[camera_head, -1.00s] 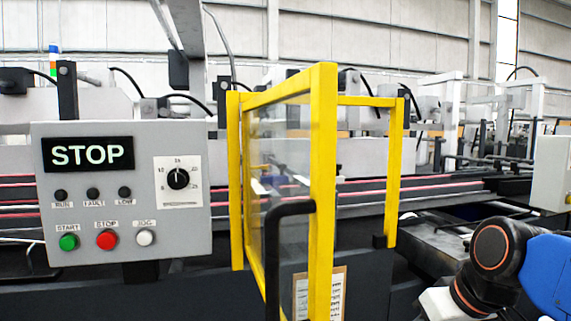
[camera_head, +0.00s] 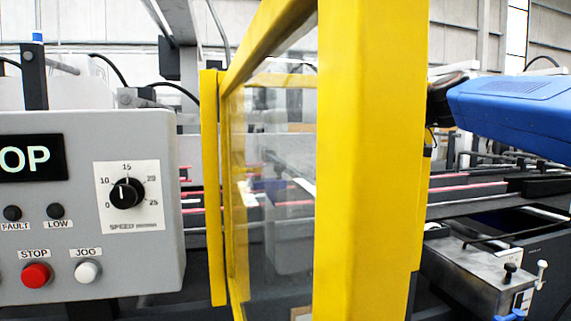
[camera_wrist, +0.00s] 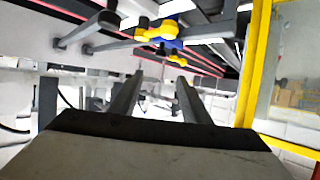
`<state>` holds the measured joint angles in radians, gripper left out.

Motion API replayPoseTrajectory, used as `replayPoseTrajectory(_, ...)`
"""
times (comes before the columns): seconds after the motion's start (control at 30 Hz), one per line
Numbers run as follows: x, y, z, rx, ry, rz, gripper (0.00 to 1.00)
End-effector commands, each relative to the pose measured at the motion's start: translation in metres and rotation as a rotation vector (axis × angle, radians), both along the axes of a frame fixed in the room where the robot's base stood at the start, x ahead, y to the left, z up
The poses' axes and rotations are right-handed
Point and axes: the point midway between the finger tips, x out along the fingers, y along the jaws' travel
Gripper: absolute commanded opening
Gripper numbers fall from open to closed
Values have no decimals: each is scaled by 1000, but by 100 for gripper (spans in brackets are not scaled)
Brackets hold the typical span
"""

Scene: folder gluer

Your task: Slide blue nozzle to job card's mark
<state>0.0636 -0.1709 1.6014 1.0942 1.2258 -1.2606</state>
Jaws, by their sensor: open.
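My gripper (camera_wrist: 160,76) shows in the wrist view with its two fingers apart and nothing between them. Beyond the fingertips, a small blue part with yellow pieces (camera_wrist: 172,44) sits by a dark bar. I cannot tell whether it is the blue nozzle. In the head view, a blue part (camera_head: 516,315) shows at the bottom edge, too cut off to identify. My gripper is hidden in the head view, behind the yellow frame.
An open yellow-framed clear guard (camera_head: 365,160) stands close in front, and its frame (camera_wrist: 254,65) is near on the right in the wrist view. A grey control panel (camera_head: 90,215) is at left. A metal box with knobs (camera_head: 480,275) is at lower right.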

Motion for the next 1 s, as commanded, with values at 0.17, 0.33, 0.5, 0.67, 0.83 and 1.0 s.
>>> replayPoseTrajectory(0.17, 8, 16, -9, 0, 4, 2, 43)
replayPoseTrajectory(0.33, 20, 39, -19, -1, 5, 3, 43)
replayPoseTrajectory(0.5, 33, 63, -31, -1, 7, 2, 43)
replayPoseTrajectory(0.67, 46, 85, -42, -2, 5, 2, 43)
replayPoseTrajectory(0.83, 59, 109, -53, -2, 5, 2, 43)
replayPoseTrajectory(1.0, 69, 126, -61, -1, 4, 0, 43)
